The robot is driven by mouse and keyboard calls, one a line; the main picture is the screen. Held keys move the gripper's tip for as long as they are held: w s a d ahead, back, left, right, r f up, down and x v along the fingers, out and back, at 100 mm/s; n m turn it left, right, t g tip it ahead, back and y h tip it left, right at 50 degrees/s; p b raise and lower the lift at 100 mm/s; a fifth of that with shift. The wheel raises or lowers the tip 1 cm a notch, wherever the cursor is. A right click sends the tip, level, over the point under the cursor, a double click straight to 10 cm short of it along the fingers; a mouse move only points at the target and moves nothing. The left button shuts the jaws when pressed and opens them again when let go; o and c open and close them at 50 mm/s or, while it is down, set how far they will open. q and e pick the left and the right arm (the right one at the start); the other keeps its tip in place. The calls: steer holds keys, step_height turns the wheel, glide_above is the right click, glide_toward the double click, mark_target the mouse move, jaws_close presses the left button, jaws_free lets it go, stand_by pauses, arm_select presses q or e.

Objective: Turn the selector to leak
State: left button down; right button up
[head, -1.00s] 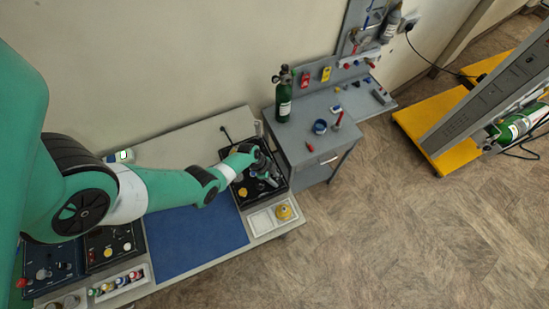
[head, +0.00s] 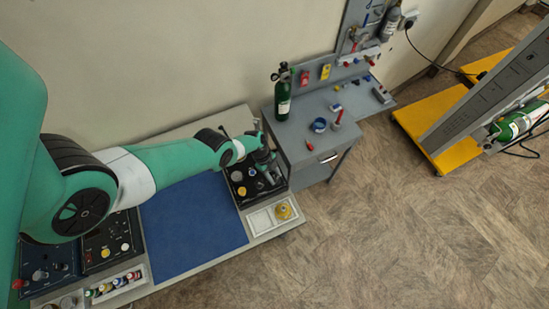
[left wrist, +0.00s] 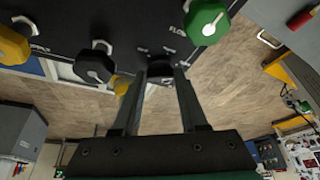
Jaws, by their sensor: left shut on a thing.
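A black knob (left wrist: 160,66), which looks like the selector, sits on the dark trainer panel (left wrist: 125,22). The lettering beside it is too small to read surely. My left gripper (left wrist: 161,80) is shut on this knob, one finger on each side. The fingers hide part of it, and its pointer does not show. In the head view my left gripper (head: 268,171) is over the dark panel (head: 238,175) at the right end of the bench. My right gripper is not in view.
Beside the held knob are a green knob (left wrist: 207,22), another black knob (left wrist: 95,66) and a yellow knob (left wrist: 12,46). A tray with a yellow item (head: 284,211) lies in front of the panel. A grey cabinet (head: 318,160) with a green cylinder (head: 283,98) stands to the right.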

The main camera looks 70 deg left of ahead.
arm_select(q)
steer(key=shift+c, duration=2.2)
jaws_free()
steer(key=shift+r, duration=0.15)
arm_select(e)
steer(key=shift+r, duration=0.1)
